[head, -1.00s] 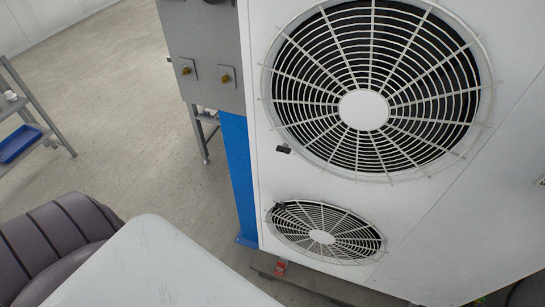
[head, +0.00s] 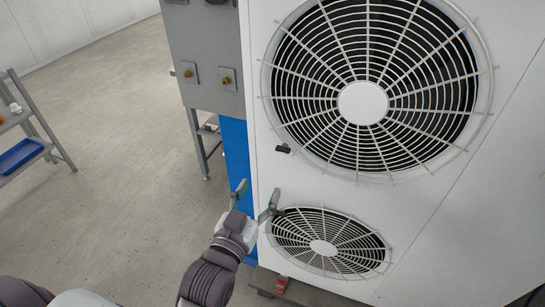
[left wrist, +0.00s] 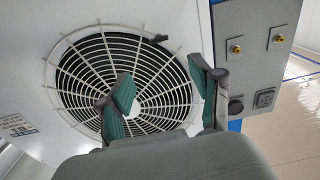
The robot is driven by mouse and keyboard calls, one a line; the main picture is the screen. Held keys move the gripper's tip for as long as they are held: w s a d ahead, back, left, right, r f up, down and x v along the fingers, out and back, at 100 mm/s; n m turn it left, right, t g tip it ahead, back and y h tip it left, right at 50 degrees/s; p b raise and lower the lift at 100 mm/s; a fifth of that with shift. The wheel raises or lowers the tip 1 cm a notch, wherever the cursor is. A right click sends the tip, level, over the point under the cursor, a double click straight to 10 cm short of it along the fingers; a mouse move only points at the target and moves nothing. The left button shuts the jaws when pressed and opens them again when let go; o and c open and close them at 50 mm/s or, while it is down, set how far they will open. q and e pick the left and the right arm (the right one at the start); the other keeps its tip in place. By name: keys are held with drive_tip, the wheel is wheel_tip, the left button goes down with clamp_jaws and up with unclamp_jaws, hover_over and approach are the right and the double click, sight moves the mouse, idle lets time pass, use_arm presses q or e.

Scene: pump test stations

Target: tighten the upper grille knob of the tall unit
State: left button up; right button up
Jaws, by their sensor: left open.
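The tall white unit (head: 480,215) has a large upper grille (head: 330,160) and a smaller-looking lower grille (head: 323,247). The upper grille knob (head: 283,149), small and black, sits at the upper grille's lower left edge. It also shows in the left wrist view (left wrist: 158,38), at the grille's upper right, where the picture appears upside down. My left gripper (head: 255,200) is open and empty, below the upper knob and beside the lower grille's upper left. Its two green-padded fingers also show in the left wrist view (left wrist: 160,85), apart from the knob. My right gripper is out of view.
A grey panel with brass fittings (head: 226,79) stands left of the unit, above a blue post (head: 235,150). A red item (head: 281,285) is under the unit. A shelf with a blue tray (head: 20,155) stands far left. The floor between is clear.

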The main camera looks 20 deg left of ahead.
sight(282, 151)
use_arm(q)
drive_tip(key=w, duration=0.4)
drive_tip(key=w+p, duration=0.1)
drive_tip(key=w, duration=0.4)
drive_tip(key=w+p, duration=0.1)
drive_tip(key=w, duration=0.3)
drive_tip(key=shift+w+d, duration=0.3)
drive_tip(key=c, duration=1.1)
